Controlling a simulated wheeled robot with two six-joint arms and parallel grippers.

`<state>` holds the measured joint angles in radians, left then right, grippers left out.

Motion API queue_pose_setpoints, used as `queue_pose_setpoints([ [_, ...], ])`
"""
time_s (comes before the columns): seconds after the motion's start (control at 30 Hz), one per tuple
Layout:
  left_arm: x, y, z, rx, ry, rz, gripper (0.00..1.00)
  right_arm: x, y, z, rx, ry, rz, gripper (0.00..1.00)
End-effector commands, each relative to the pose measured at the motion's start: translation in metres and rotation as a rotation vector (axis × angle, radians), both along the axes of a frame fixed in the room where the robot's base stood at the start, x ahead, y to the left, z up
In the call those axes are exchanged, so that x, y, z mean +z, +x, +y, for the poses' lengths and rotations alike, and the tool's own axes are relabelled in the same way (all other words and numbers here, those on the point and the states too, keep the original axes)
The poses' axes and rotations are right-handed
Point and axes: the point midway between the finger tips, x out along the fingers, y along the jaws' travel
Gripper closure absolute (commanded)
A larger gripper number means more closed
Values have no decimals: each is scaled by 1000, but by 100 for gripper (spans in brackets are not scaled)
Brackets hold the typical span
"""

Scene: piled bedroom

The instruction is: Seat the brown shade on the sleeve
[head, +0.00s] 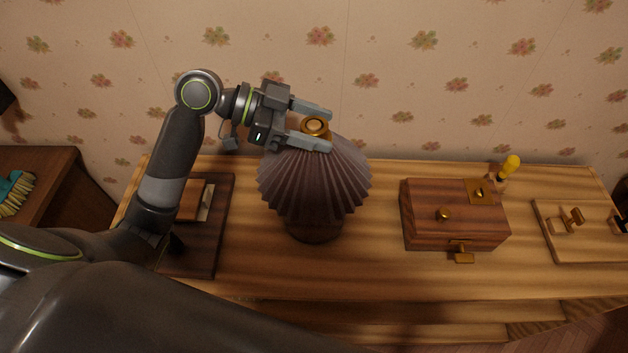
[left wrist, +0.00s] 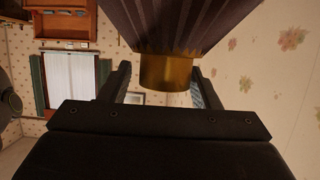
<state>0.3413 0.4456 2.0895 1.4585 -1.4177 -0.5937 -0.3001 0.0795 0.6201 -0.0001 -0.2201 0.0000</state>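The brown pleated shade (head: 315,180) stands over a dark round base (head: 315,232) on the wooden table, roughly upright. Its gold collar (head: 316,125) is at the top. My right gripper is not in view.
A wooden box (head: 455,225) with brass fittings stands to the right on the table (head: 370,265). A yellow-handled tool (head: 510,166) is behind it. A board with a latch (head: 553,235) lies at the far right. A dark board (head: 207,250) lies left of the shade.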

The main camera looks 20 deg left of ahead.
Motion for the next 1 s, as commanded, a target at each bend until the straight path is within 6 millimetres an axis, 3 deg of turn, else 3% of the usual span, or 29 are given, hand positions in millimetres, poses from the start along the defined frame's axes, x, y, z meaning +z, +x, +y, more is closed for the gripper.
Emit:
queue_pose_setpoints([
  [1.0,9,-4,19,4,4,-4,44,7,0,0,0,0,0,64],
])
